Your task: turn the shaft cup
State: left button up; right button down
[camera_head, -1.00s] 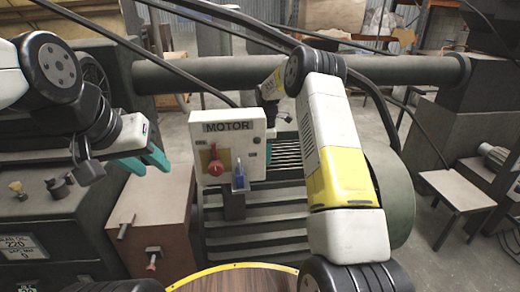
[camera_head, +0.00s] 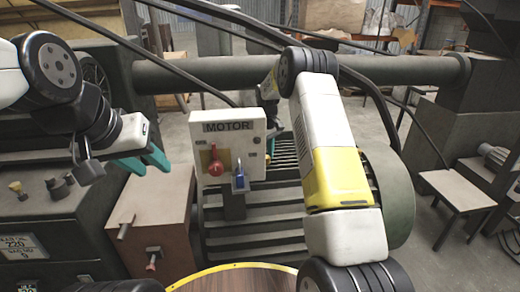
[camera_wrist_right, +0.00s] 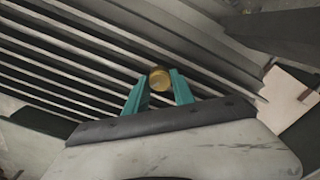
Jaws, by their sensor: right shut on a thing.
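The shaft cup (camera_wrist_right: 160,79) is a small round brass-coloured piece seen in the right wrist view. My right gripper (camera_wrist_right: 159,88) has its two teal fingers closed on either side of it, over dark slats. In the head view the right arm reaches down behind the MOTOR box, which hides most of that gripper and the cup. My left gripper (camera_head: 153,168) hangs at the left above a brown cabinet, its teal fingers apart and empty.
The MOTOR box (camera_head: 228,145) has a red knob and a blue padlock. A large grey pipe (camera_head: 215,72) crosses behind. The brown cabinet (camera_head: 150,210) stands at the left, beside a dark control panel (camera_head: 50,225). A round table edge (camera_head: 215,270) shows at the bottom.

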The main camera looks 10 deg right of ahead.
jog(key=m, duration=0.7)
jog(key=shift+r, duration=0.1)
jog(key=m, duration=0.6)
jog(key=shift+w+m, duration=0.1)
jog(key=shift+m, duration=0.3)
jog(key=m, duration=1.3)
jog(key=shift+m, duration=0.3)
jog(key=m, duration=0.4)
jog(key=shift+m, duration=0.3)
jog(key=m, duration=0.4)
jog(key=shift+m, duration=0.3)
jog(key=m, duration=0.4)
jog(key=shift+m, duration=2.4)
